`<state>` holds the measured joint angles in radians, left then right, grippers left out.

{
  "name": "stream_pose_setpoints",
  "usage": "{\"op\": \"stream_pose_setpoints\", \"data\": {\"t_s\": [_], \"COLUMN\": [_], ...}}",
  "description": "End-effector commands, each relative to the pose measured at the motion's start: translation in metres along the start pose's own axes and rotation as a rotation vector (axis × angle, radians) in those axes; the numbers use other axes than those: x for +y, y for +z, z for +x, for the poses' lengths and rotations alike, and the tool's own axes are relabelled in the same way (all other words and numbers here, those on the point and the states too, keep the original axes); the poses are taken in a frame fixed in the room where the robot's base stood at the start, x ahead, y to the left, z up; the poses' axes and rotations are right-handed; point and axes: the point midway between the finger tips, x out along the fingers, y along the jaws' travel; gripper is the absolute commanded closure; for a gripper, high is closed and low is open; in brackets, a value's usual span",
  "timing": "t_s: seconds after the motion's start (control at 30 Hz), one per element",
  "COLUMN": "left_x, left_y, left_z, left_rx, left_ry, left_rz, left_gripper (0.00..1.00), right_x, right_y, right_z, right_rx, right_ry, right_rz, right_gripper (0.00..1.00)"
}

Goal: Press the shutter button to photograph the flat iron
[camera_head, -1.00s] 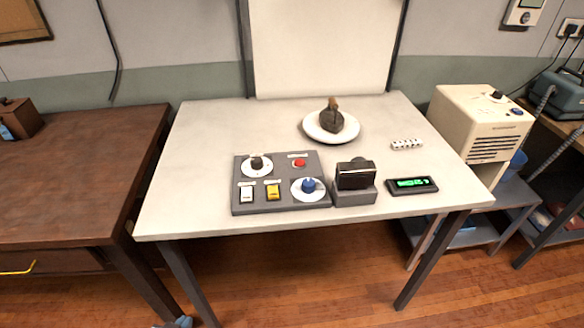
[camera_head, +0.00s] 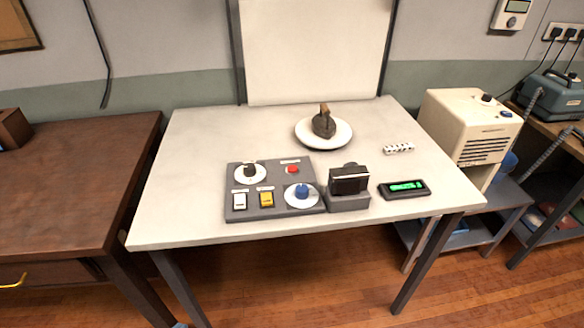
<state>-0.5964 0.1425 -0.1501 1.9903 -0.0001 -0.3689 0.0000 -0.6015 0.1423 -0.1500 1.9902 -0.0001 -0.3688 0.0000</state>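The flat iron (camera_head: 324,124), dark with a brown handle, stands on a round white plate (camera_head: 343,136) toward the back of the pale table. A black camera (camera_head: 349,180) sits on a grey block (camera_head: 347,204) near the table's front, in front of the iron. Left of it lies a grey control panel (camera_head: 270,184) with a red button (camera_head: 292,170), a black knob (camera_head: 249,171), a blue knob (camera_head: 302,191), a white switch (camera_head: 239,201) and a yellow switch (camera_head: 266,200). Its labels are too small to read. Neither gripper shows in the view.
A black device with a green display (camera_head: 404,189) lies right of the camera. A small white strip with dark dots (camera_head: 398,148) lies behind it. A white backdrop (camera_head: 310,50) stands behind the table. A brown desk (camera_head: 80,180) is at left, a cream machine (camera_head: 470,125) at right.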

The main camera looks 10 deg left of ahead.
Motion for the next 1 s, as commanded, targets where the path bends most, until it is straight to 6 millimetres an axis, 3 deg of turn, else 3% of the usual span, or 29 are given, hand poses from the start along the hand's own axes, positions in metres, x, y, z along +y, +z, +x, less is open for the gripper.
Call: {"op": "stream_pose_setpoints", "data": {"t_s": [0.37, 1.0], "left_x": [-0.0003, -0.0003], "left_y": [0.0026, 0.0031], "left_z": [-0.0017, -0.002], "left_rx": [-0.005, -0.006], "left_ry": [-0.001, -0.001], "left_rz": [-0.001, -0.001], "left_gripper": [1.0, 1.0], "right_x": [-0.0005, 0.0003], "right_y": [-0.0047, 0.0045], "right_z": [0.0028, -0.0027], "right_rx": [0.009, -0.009], "right_ry": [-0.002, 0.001], "right_rz": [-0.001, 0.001], "right_gripper": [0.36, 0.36]}}
